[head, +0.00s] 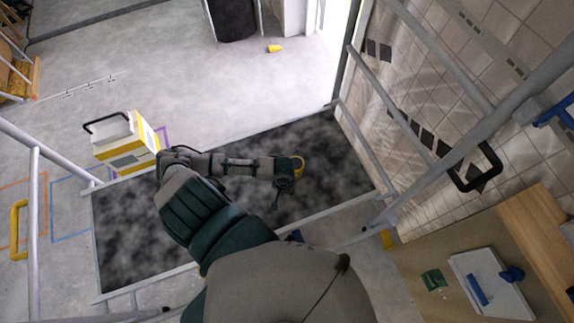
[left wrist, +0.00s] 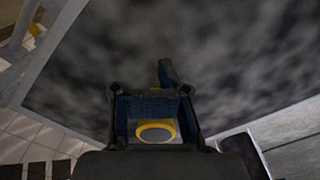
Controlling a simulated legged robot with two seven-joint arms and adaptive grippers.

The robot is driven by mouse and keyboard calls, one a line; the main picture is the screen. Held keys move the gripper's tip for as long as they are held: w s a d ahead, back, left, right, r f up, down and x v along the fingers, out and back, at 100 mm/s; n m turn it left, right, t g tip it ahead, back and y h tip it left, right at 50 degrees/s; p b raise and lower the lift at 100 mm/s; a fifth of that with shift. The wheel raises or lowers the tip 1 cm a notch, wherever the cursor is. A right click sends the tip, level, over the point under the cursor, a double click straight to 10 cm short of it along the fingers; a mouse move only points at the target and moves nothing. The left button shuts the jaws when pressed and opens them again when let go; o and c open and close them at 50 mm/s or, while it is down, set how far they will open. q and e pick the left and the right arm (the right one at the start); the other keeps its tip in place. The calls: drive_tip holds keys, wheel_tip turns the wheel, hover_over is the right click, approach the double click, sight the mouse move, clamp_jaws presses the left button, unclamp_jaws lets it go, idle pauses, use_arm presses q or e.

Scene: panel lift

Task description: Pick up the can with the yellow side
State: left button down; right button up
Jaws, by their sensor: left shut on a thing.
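My left gripper (head: 288,180) is over the dark mottled panel (head: 125,225) in the head view. It is shut on a small round can with a yellow rim (head: 298,162). The rest of the can is hidden by the fingers. My right gripper is not in view.
A white and yellow box with a black handle (head: 125,142) stands at the panel's left edge. A small yellow object (head: 274,48) lies on the floor far off. Metal rails (head: 420,40) border the panel. A wooden surface with a white tray (head: 490,290) is at lower right.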

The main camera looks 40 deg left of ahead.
use_arm(q)
drive_tip(key=shift+s+a+f, duration=0.1)
drive_tip(key=shift+s+a, duration=0.15)
drive_tip(key=shift+s, duration=0.8)
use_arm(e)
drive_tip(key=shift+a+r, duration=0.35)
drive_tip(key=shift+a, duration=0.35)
